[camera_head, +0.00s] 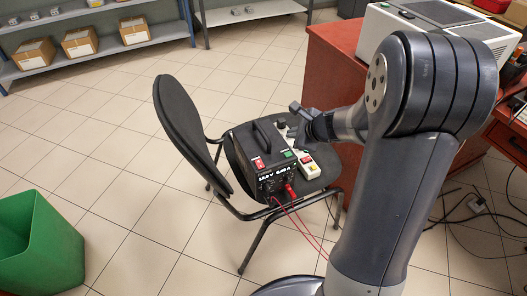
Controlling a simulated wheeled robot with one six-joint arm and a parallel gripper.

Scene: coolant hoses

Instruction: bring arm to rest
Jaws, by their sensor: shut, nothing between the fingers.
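My arm (385,180) rises from the bottom of the head view and bends at a large dark joint at the upper right. My gripper (297,112) is at the end of the arm, above the chair seat and just right of the black power supply. It is small in the picture and looks empty, with its fingers together. I cannot tell whether it touches anything below it. No coolant hose can be made out.
A black chair (180,125) holds a black power supply (262,155) and a power strip (308,167); red cables hang down. A red desk (330,65) carries a white machine (375,28). A green bin (40,240) stands lower left.

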